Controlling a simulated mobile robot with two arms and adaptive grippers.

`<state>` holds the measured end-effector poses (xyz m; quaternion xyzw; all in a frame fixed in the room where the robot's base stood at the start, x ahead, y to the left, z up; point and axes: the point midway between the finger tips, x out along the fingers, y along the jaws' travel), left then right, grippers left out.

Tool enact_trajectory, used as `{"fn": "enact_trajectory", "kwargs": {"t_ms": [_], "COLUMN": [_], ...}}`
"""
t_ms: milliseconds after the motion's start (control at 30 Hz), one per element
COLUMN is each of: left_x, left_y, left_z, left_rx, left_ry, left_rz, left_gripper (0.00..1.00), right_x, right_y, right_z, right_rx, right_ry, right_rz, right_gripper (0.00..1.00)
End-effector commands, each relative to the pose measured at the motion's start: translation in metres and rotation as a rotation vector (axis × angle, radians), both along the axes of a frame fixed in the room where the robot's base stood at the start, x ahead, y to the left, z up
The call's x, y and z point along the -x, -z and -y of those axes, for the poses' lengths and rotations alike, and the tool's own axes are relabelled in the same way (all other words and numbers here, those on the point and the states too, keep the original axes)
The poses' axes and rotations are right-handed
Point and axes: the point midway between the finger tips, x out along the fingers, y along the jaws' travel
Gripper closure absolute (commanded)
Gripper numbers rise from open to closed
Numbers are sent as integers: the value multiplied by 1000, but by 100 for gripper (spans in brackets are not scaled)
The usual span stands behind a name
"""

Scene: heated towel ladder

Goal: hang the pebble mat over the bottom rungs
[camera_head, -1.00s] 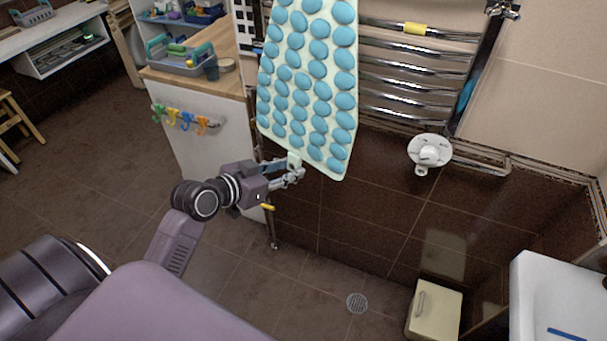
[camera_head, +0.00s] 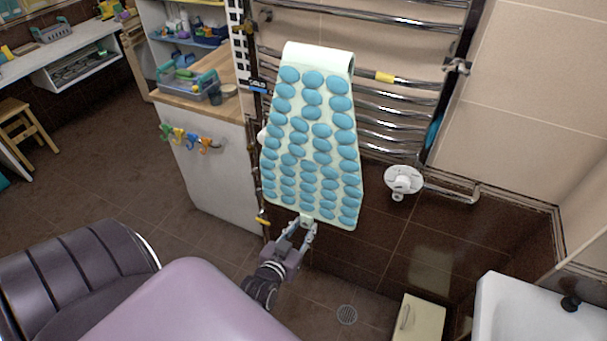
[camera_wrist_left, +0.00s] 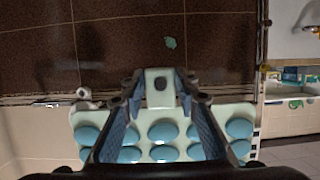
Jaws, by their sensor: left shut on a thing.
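The pebble mat (camera_head: 312,150) is pale green with rows of blue oval pebbles. Its rolled or folded top edge lies over an upper rung of the chrome towel ladder (camera_head: 400,101), and its long front face hangs down, covering the ladder's left part. What is behind the mat is hidden. My left gripper (camera_head: 306,222) is at the middle of the mat's bottom edge, shut on a small pale tab there. In the left wrist view the tab (camera_wrist_left: 160,88) sits between the two fingers, with mat pebbles (camera_wrist_left: 163,131) beyond. My right gripper is not in view.
A yellow band (camera_head: 385,76) marks one rung. A white round fitting (camera_head: 403,180) is on the wall, right of the mat. A cabinet (camera_head: 208,172) with coloured hooks stands left, holding a grey caddy (camera_head: 192,87). A cream box (camera_head: 417,320) and white basin (camera_head: 540,310) are lower right.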

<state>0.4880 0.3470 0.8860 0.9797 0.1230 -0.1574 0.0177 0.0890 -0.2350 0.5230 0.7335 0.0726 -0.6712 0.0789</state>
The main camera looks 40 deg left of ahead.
Motion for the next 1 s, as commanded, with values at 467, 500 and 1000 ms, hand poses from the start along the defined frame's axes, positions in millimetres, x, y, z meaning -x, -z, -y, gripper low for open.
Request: {"fn": "enact_trajectory", "kwargs": {"t_ms": [467,500,1000], "left_x": [-15,-17,-50], "left_y": [-2,-2,-2], "left_z": [-4,-5,-13], "left_rx": [-4,-3,-3], "left_ry": [4,4,4], "left_rz": [11,10,10], "left_gripper": [100,100,100], "right_x": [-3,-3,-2], "right_y": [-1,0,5], "right_z": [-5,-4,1], "right_rx": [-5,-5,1], "right_ry": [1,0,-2], "right_rz": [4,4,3], "right_gripper": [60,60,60]}}
